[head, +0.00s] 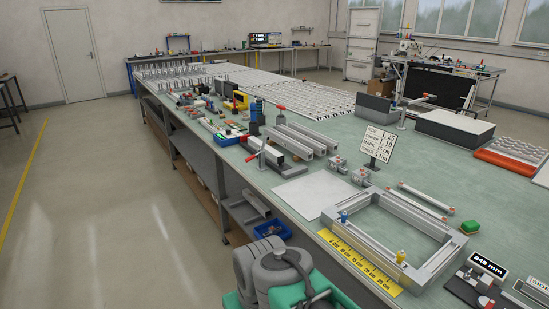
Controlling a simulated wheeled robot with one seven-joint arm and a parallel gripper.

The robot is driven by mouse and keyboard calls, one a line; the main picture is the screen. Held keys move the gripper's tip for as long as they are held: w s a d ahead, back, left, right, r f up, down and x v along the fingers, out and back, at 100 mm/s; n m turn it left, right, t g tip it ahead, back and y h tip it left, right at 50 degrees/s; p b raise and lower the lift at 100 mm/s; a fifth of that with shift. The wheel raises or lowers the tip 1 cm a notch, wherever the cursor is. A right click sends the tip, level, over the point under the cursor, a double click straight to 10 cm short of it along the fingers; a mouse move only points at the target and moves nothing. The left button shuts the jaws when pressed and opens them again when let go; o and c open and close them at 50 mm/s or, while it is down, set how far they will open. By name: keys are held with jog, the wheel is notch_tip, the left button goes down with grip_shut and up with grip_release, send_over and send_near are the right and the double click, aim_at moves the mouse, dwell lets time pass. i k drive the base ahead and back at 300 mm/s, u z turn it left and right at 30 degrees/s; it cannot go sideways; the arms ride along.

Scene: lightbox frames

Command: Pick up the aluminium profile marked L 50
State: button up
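Several grey aluminium profiles (300,141) lie side by side on the green bench, left of the sign. A rectangular frame of grey profiles (375,238) lies at the front right. A thin bar with red ends (416,200) lies behind the frame. Another profile-like piece (255,205) lies on the lower shelf. No L 50 mark is legible on any profile, so I cannot tell which one bears it. My gripper is not in view; only grey and green parts of my arm show at the bottom, left of the bench edge.
A white sign (379,146) stands behind small metal blocks (362,176). A yellow ruler (360,262) lies before the frame. A red-handled clamp (262,154) stands near the left edge. A white sheet (305,193) lies flat. The floor (100,220) at left is clear.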

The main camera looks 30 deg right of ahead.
aim_at(274, 156)
jog(key=z, duration=0.1)
jog(key=i, duration=1.4)
jog(key=u, duration=0.25)
